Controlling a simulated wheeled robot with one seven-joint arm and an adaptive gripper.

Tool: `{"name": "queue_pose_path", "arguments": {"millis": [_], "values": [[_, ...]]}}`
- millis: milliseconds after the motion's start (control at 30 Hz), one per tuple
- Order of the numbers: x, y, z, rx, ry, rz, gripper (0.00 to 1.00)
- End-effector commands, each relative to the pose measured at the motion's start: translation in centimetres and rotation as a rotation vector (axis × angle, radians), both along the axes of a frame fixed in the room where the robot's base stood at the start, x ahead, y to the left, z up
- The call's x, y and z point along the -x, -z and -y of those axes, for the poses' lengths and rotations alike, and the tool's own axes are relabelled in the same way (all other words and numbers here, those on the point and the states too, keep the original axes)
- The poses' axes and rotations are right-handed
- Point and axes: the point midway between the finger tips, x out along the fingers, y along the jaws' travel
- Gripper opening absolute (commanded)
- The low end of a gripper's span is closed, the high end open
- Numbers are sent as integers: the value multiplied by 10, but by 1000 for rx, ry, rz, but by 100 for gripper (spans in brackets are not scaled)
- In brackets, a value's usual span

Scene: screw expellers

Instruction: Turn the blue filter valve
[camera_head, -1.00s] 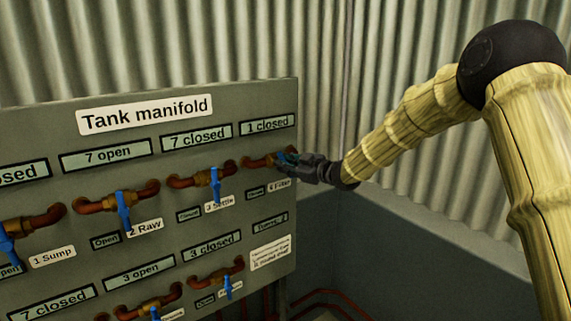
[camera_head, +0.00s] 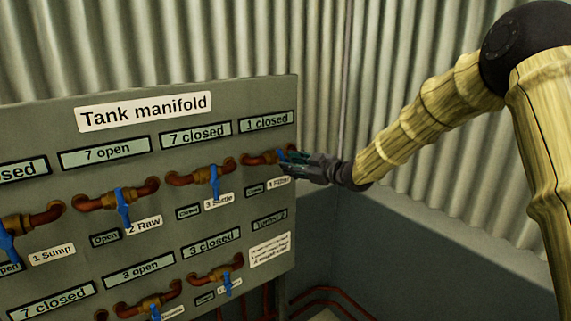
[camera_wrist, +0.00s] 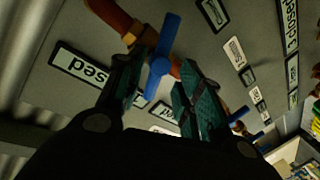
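The blue filter valve handle (camera_head: 283,154) sits on a copper pipe at the panel's upper right, above the "4 Filter" label (camera_head: 279,183) and under a "1 closed" display (camera_head: 266,122). My gripper (camera_head: 289,160) is at this valve, coming from the right, and partly hides the handle. In the wrist view the blue handle (camera_wrist: 162,50) shows its hub and arms between and just beyond my gripper's fingertips (camera_wrist: 160,72). The fingers are spread with a gap between them. I cannot tell whether either touches the handle.
The "Tank manifold" panel (camera_head: 60,130) carries several other blue-handled valves, including Raw (camera_head: 123,208) and Settle (camera_head: 214,183) to the left. A corrugated wall (camera_head: 400,60) stands behind. Red pipes (camera_head: 325,291) run low at the right.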

Motion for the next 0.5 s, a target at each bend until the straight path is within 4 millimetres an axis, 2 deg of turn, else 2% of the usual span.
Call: {"name": "queue_pose_path", "arguments": {"millis": [233, 500], "values": [[30, -5, 35, 1, 0, -1, 36], [50, -7, 57, 2, 0, -3, 36]]}}
